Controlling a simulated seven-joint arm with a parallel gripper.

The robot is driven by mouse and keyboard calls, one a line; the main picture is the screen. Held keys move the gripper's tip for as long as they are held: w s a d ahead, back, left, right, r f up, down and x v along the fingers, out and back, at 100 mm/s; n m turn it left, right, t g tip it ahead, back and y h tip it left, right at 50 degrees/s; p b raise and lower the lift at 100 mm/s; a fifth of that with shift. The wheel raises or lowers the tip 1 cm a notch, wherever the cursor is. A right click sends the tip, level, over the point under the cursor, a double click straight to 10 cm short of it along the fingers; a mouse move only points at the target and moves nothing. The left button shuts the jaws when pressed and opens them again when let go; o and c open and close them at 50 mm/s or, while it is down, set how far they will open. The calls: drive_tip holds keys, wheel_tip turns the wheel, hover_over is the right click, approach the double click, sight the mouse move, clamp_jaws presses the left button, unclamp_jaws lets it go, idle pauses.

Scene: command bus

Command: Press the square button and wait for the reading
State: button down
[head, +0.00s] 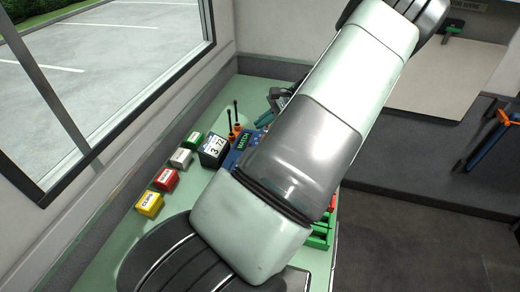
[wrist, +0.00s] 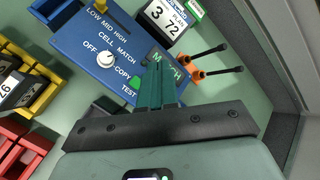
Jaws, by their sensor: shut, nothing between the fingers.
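A blue tester panel (wrist: 85,40) fills the upper left of the wrist view, with a white knob (wrist: 105,59) and labels OFF, COPY, TEST, LOW, MID, HIGH and CELL MATCH. A small green button (wrist: 134,83) sits by the TEST label; its exact shape is hard to tell. A dark display (wrist: 178,70) shows green letters, partly behind my fingers. In the head view the display (head: 244,141) reads MATCH. My gripper (wrist: 160,66) is shut and empty, its teal fingers over the panel just right of the green button. Contact cannot be told. My arm hides the gripper in the head view.
A black box (head: 213,148) showing 3 and 72 stands beside the panel. Two orange-based black probes (wrist: 204,64) stand near it. Yellow, red, white and green blocks (head: 166,179) line the window side. Yellow bins (wrist: 40,98) and red bins (wrist: 32,146) lie left.

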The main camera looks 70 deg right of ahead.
drive_tip(key=shift+f, duration=3.85)
drive_tip(key=shift+f, duration=0.4)
drive_tip(key=shift+f, duration=0.35)
drive_tip(key=shift+r, duration=0.75)
drive_tip(key=shift+r, duration=2.55)
